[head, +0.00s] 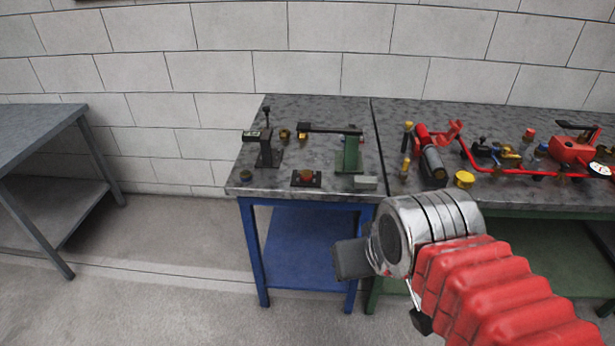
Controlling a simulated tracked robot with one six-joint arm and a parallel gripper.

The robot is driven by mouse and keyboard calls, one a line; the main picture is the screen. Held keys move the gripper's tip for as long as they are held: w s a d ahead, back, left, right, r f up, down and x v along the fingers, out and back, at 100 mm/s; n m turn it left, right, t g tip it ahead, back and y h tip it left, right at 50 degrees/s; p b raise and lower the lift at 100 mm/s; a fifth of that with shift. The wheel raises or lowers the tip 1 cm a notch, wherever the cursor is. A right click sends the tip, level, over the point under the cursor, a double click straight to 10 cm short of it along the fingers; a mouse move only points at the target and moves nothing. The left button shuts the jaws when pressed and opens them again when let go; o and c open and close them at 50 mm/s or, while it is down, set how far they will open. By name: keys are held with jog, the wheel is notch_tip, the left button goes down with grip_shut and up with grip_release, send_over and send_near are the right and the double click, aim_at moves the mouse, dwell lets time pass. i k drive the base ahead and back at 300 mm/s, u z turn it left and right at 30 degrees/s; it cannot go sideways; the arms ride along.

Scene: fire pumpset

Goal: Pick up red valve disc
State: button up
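A small orange-red round piece (306,174) sits on a dark flat plate near the front edge of the left, blue-legged bench. It may be the red valve disc, but it is too small to be sure. Another small red round piece (529,133) is toward the back of the right bench. My gripper (350,259) is in front of the benches, below and to the right of the orange-red piece and well apart from it. Only a dark blocky end shows beyond my silver wrist, so its fingers cannot be made out.
The blue-legged bench (240,185) also holds a black upright tool (265,148), a green stand (350,155) and a grey block (366,182). The right bench carries red pipework (480,168) and a red pump body (572,149). A grey table (40,125) stands left; floor between is clear.

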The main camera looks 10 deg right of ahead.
aim_at(306, 175)
jog(key=i, duration=1)
